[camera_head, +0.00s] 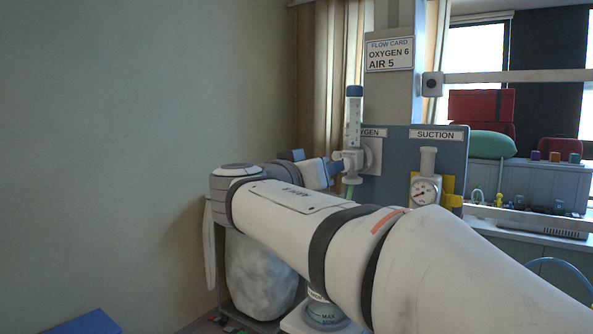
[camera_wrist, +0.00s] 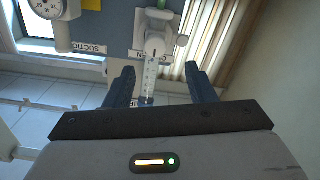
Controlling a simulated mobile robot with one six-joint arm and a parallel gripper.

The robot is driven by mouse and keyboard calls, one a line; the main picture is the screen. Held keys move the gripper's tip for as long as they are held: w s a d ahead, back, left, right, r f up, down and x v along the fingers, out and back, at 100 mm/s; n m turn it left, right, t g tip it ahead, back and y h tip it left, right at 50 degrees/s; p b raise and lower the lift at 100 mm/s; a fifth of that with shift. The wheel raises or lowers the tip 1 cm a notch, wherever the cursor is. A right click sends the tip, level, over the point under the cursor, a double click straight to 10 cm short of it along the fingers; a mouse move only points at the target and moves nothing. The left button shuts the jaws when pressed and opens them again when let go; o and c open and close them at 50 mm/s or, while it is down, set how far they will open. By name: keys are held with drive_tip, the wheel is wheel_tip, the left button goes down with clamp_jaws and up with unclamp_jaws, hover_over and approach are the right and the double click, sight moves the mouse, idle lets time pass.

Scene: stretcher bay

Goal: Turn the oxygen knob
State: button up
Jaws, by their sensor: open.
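In the wrist view, which is upside down, the white knob (camera_wrist: 157,42) and scaled tube (camera_wrist: 150,76) show between and beyond my fingertips. My gripper (camera_head: 338,166) is open and empty, close to the flowmeter's lower part. In the wrist view my gripper (camera_wrist: 159,69) has its fingers apart on both sides of the tube. I cannot tell whether they touch it.
A flow card (camera_head: 389,54) above reads oxygen 6, air 5. A suction gauge (camera_head: 425,191) with a yellow part stands right of the flowmeter. A green hose (camera_head: 349,192) hangs below it. A curtain (camera_head: 322,90) hangs behind. My arm hides much of the lower area.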

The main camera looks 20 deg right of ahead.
sight(346, 164)
drive_tip(key=p+x, duration=0.2)
drive_tip(key=x, duration=0.6)
drive_tip(key=shift+s+d, duration=0.2)
drive_tip(key=shift+s, duration=0.1)
drive_tip(key=shift+c, duration=0.4)
drive_tip(key=c, duration=0.9)
